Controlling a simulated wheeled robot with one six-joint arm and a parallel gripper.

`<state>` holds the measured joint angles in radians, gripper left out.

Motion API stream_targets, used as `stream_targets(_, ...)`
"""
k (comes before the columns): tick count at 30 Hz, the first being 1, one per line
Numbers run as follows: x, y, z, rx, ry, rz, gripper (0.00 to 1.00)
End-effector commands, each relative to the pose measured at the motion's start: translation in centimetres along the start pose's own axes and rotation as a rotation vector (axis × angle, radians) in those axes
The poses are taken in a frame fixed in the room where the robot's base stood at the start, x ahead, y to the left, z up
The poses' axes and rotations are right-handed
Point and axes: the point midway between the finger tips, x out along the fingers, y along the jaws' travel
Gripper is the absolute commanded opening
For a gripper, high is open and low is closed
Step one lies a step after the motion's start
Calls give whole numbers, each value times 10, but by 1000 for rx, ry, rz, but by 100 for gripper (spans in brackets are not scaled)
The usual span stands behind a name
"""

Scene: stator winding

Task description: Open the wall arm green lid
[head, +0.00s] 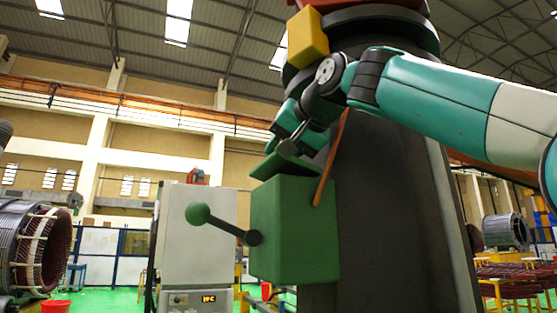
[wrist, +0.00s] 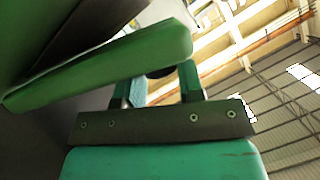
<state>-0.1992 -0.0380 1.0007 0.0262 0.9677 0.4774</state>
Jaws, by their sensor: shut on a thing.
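The green box (head: 290,230) is fixed beside a thick dark column, and a green ball-ended lever (head: 200,213) sticks out from it to the left. Its dark green lid (head: 283,167) is at the top and looks tilted up. The green lid also fills the upper left of the wrist view (wrist: 115,62) as a thick slab. My gripper (head: 290,147) is at the lid from above. In the wrist view my gripper (wrist: 160,82) has its two fingers reaching behind the slab, shut on the lid's part there. The exact contact is hidden by the slab.
A brown bar (head: 331,160) slants beside the box, close to my gripper. The dark column (head: 385,220) stands right behind. A yellow block (head: 307,37) is above my wrist. A pale cabinet (head: 190,240) stands left, and a large stator (head: 35,250) at far left.

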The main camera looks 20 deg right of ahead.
Motion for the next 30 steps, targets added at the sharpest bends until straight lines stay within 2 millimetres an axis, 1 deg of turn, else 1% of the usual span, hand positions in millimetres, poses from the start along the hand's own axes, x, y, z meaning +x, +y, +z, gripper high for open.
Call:
stream_targets(1, -3, -2, -4, -3, 13, -7, 0)
stream_targets(6, -7, 3, -13, 7, 19, -6, 0)
stream_targets(16, -8, 4, -13, 7, 18, -7, 0)
stream_targets(17, -8, 4, -13, 7, 18, -7, 38)
stream_targets(18, -7, 4, -13, 7, 18, -6, 47)
stream_targets(20, -7, 4, -12, 7, 16, -6, 59)
stream_targets(30, -8, 2, -11, 6, 11, -8, 59)
